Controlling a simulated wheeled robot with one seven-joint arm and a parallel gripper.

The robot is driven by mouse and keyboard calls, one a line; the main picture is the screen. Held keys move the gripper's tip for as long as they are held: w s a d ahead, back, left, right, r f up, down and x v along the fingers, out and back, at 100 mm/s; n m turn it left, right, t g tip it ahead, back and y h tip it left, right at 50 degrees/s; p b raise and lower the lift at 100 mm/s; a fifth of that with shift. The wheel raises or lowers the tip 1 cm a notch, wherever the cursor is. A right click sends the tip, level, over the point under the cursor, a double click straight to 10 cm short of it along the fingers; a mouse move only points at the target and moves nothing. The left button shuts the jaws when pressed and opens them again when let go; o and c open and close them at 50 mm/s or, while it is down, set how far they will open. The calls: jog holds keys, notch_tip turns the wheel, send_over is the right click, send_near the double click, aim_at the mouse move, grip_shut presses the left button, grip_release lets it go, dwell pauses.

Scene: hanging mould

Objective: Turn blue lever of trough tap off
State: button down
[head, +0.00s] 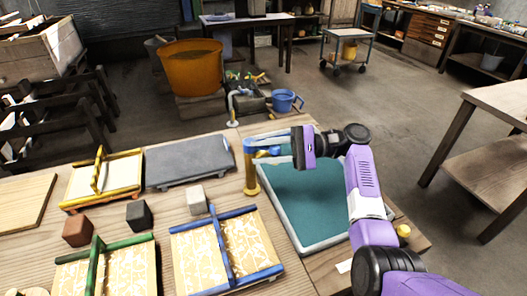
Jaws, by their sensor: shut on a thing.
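The trough tap (251,181) is a brass-yellow post at the left rim of the trough (262,206), a grey-rimmed basin with a flat teal inside. Its short yellow spout points right over the basin. The blue lever (261,143) sits at the top of the tap and is partly hidden by my fingers. My gripper (277,142) reaches in from the right, roughly level, and is shut on the lever. The exact contact and the lever's angle are hard to make out at this size.
Left of the tap lie a grey slab (188,162), a yellow-framed mould (105,178), a blue-framed mould (228,249) and a green-framed mould (106,269). Small blocks, including a pale one (196,200), stand between them. Behind the table are an orange tub (193,68) and a blue jug (286,101).

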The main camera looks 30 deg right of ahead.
jog(key=c, duration=1.1)
grip_release()
jog(key=shift+w, duration=0.1)
jog(key=v, duration=0.7)
jog(key=shift+d+b, duration=0.35)
jog(key=shift+b, duration=0.1)
